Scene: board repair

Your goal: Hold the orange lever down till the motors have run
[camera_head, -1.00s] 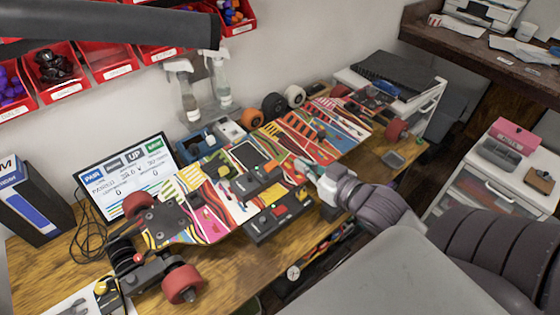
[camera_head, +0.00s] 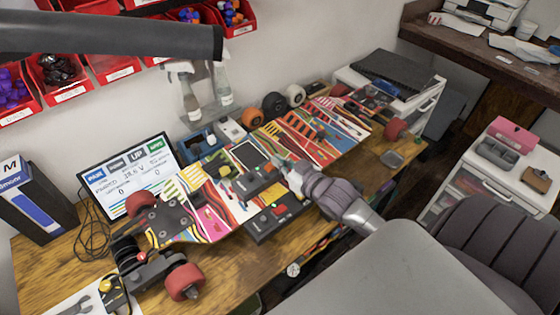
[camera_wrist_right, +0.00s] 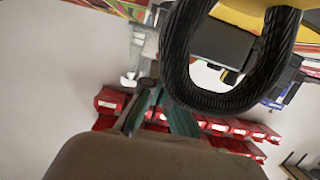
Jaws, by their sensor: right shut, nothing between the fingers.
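The multicoloured skateboard deck (camera_head: 215,197) lies along the wooden bench with its electronics open on top. A small orange piece (camera_head: 269,166), which looks like the lever, sits on a dark box (camera_head: 252,183) in the middle of the deck. My right gripper (camera_head: 282,166) is shut and empty, its tips just right of the orange piece. I cannot tell whether they touch it or whether it is pressed down. In the right wrist view, a black ribbed loop (camera_wrist_right: 225,100) fills much of the foreground; the lever is not clear there. My left gripper is out of view.
A screen (camera_head: 128,176) showing readings and two zeros stands behind the deck. A dark box with red and green buttons (camera_head: 272,218) sits at the front edge. Red wheels (camera_head: 185,281) stand at the left; red bins (camera_head: 110,65) hang on the wall.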

